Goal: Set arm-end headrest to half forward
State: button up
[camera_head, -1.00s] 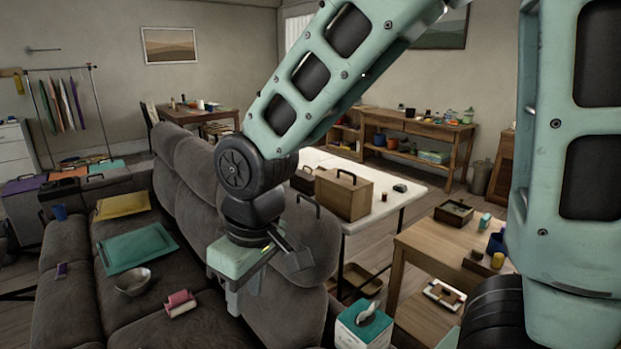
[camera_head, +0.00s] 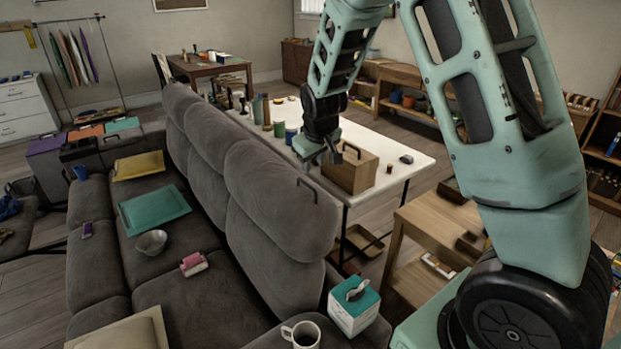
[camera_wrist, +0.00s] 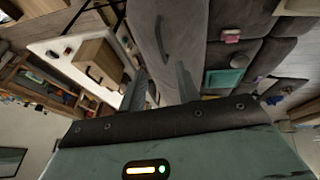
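The grey sofa's near-end headrest (camera_head: 285,215) stands roughly upright on the backrest. A dark loop handle (camera_head: 308,190) sticks out from its rear upper side. In the wrist view the grey headrest (camera_wrist: 150,28) and its curved handle (camera_wrist: 162,42) lie beyond my fingers. My gripper (camera_head: 322,158) hangs behind and above this headrest, over the near side of the white table, apart from the handle. In the wrist view my gripper (camera_wrist: 160,88) has its two fingers spread with nothing between them. The headrest's exact tilt is hard to judge.
A wooden box (camera_head: 352,172) with a handle stands on the white table (camera_head: 400,150) close to my gripper. A tissue box (camera_head: 354,305) and a mug (camera_head: 301,334) are near the sofa's front end. Wooden side tables (camera_head: 425,230) stand at right.

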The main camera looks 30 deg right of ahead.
aim_at(309, 185)
jog(key=p+x, duration=0.2)
jog(key=x, duration=0.8)
jog(key=shift+a, duration=0.1)
grip_shut()
